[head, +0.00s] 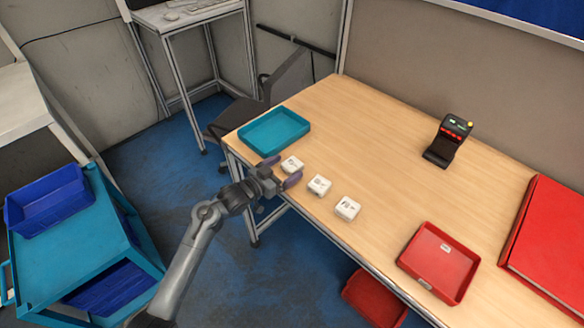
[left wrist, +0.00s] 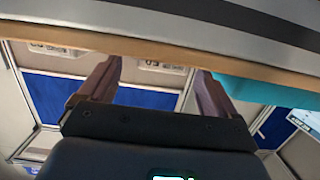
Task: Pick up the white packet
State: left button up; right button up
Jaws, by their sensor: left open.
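Three white packets lie in a row near the table's front edge: a left one (head: 291,165), a middle one (head: 319,185) and a right one (head: 347,208). My left gripper (head: 281,172) is open at the table edge, its fingers on either side of the near part of the left packet. In the left wrist view, a white packet (left wrist: 162,66) shows between the open fingers (left wrist: 157,82), and another packet (left wrist: 55,50) is off to the left. Nothing is held. I cannot tell whether the fingers touch the packet. My right gripper is not in view.
A teal tray (head: 274,130) sits at the table's left end, close to the gripper. A black scanner (head: 448,141) stands at the back. A red tray (head: 438,263) and a large red box (head: 552,240) are at the right. The middle of the wooden table (head: 375,150) is clear.

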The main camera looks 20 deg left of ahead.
aim_at(288, 167)
pick_arm(q)
jog(key=shift+b+x, duration=0.35)
jog(key=shift+x, duration=1.6)
jog(key=shift+a+f, duration=0.1)
jog(key=shift+f, duration=0.05)
jog(key=c, duration=1.2)
